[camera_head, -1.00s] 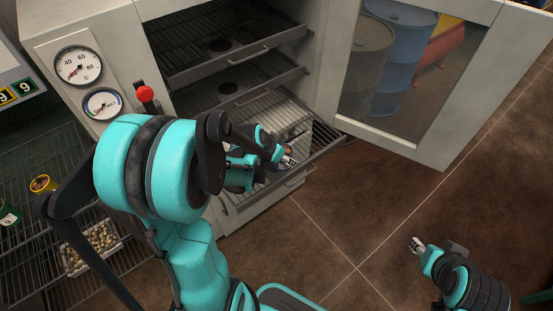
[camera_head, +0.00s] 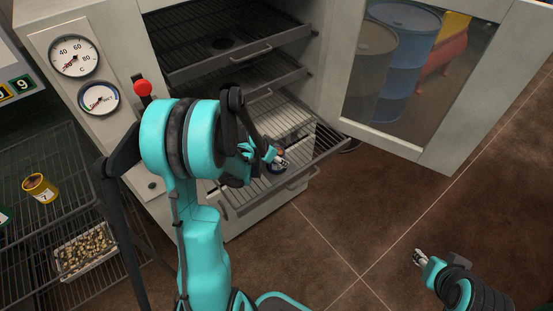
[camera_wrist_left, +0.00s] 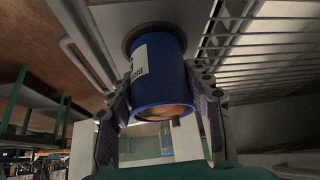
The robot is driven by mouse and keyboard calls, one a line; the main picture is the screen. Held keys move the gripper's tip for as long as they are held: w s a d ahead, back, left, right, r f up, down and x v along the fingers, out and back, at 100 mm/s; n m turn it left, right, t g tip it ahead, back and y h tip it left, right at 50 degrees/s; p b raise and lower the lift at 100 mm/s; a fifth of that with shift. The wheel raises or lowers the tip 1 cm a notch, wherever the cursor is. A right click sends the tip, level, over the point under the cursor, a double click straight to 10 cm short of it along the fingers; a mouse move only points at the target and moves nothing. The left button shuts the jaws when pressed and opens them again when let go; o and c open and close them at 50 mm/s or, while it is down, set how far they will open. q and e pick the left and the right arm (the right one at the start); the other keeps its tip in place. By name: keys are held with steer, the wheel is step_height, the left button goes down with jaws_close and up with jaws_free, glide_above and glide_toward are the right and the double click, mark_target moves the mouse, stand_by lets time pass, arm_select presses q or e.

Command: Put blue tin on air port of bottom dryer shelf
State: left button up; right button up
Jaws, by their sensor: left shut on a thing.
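The blue tin (camera_wrist_left: 158,70) has a white label and a brown content showing at its near end. My left gripper (camera_wrist_left: 160,115) is shut on it, with one finger on each side. In the wrist view the tin's far end lies against a dark round air port (camera_wrist_left: 128,40); I cannot tell if they touch. In the head view my left gripper (camera_head: 279,161) is over the pulled-out bottom dryer shelf (camera_head: 325,150), and the tin is mostly hidden. My right gripper (camera_head: 420,257) hangs over the floor at the lower right; its fingers are too small to judge.
Upper dryer shelves (camera_head: 235,40) sit above the bottom one. The dryer door (camera_head: 420,80) stands open at right. A wire rack (camera_head: 40,215) at left holds a yellow tin (camera_head: 39,188) and a tray (camera_head: 85,250).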

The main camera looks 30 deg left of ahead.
arm_select(q)
steer(key=shift+f, duration=0.15)
steer(key=o, duration=0.8)
steer(key=shift+f, duration=0.1)
steer(key=o, duration=0.4)
steer(key=shift+o, duration=0.2)
